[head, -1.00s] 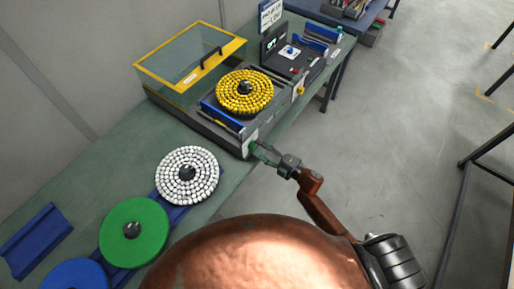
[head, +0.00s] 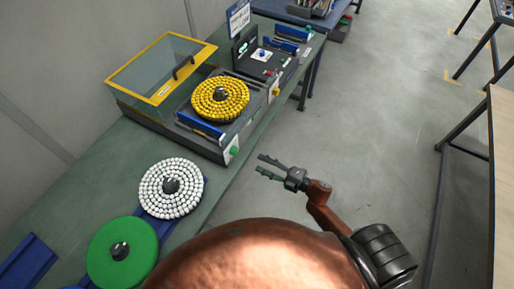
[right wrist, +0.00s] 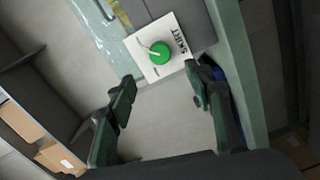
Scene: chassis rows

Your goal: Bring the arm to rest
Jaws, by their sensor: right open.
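My right gripper (head: 260,164) is open and empty, held over the floor just off the front edge of the bench. In the right wrist view both fingers of the right gripper (right wrist: 160,76) stand apart with nothing between them. A green knob (head: 234,151) on the front corner of the machine is to the left of the fingertips and apart from them. In the right wrist view the green knob (right wrist: 160,52) sits on a white plate with dark lettering, beyond the fingertips. My left gripper is not in view.
The machine's clear lid with a yellow frame (head: 157,97) is raised behind a disc of yellow pieces (head: 236,112). A white-pieced disc (head: 152,190) and a green disc (head: 103,262) lie on the bench (head: 85,178). The floor (head: 370,110) right of the gripper is clear.

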